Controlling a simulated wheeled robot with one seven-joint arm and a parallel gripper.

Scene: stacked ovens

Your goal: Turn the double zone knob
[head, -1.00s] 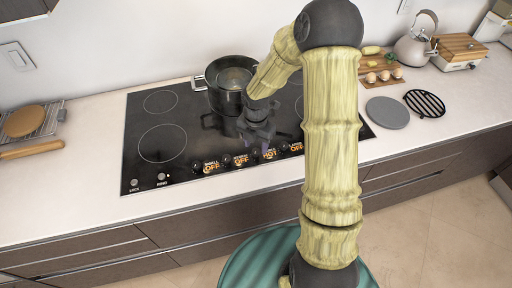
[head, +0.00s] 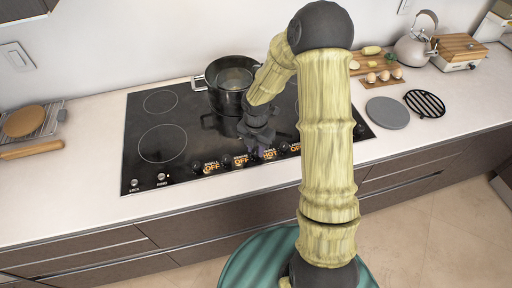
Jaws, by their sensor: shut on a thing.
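The black glass cooktop (head: 190,125) has a row of dark knobs along its front edge, with lit labels beside them. Three labels read OFF and the third from the left (head: 267,155) reads HOT. The small words above them are too small to read surely. My gripper (head: 256,150) points down at the knob by the HOT label and is shut on it. That knob, likely the double zone knob, is mostly hidden by the gripper. The other knobs, such as one to the left (head: 226,160) and one to the right (head: 284,147), stand clear.
A dark pot (head: 230,85) stands on the rear of the cooktop, close behind my gripper. A grey round plate (head: 387,112), a black trivet (head: 425,103) and a kettle (head: 415,45) are at the right. The left burners are bare.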

